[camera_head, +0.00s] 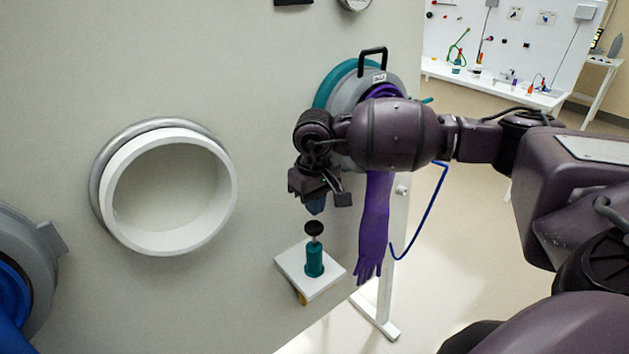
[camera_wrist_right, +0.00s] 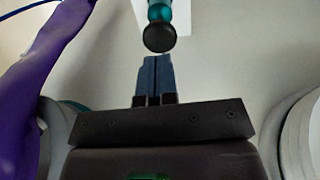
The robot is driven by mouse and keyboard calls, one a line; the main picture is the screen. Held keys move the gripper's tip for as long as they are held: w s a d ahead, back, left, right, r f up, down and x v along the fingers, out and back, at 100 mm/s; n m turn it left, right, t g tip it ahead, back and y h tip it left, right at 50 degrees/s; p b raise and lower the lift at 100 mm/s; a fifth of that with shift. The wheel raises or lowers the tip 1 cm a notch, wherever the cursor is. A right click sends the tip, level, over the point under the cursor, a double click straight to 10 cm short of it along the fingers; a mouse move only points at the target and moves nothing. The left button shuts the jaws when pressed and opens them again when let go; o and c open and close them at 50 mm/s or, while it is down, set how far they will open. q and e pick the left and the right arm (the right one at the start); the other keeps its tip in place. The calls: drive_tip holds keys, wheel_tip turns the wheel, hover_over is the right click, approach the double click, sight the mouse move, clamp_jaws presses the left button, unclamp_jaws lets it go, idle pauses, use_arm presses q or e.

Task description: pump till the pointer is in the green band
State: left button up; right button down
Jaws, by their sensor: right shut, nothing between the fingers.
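The pump is a small teal cylinder (camera_head: 314,261) with a black knob (camera_head: 313,228) on top, standing upright on a white shelf (camera_head: 330,284) fixed to the grey panel. My right gripper (camera_head: 316,207) points down just above the knob, its blue fingers shut and empty. In the right wrist view the shut fingers (camera_wrist_right: 156,62) end close to the black knob (camera_wrist_right: 159,37), with a small gap seeming to remain. At the top edge a round, pale thing (camera_head: 355,3), perhaps a gauge, is cut off; no pointer or green band shows. My left gripper is not in view.
A purple glove (camera_head: 374,225) hangs from a grey and teal port (camera_head: 345,88) right of the pump, behind my right arm. A white ring port (camera_head: 165,193) sits left on the panel. A blue hose (camera_head: 428,212) hangs right of the glove. A white bench (camera_head: 500,84) stands far back.

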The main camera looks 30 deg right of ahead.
sight(315, 227)
drive_tip(key=shift+f+p, duration=0.55)
drive_tip(key=shift+f, duration=1.5)
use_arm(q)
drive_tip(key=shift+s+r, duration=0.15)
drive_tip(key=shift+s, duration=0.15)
use_arm(e)
drive_tip(key=shift+f+b, duration=0.8)
drive_tip(key=shift+b, duration=0.1)
wheel_tip(315, 227, down, 2)
drive_tip(key=shift+b, duration=0.9)
drive_tip(key=shift+f+b, duration=0.45)
drive_tip(key=shift+f, duration=0.15)
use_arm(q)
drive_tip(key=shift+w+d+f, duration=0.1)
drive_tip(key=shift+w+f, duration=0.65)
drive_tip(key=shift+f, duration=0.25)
use_arm(e)
drive_tip(key=shift+s, duration=0.15)
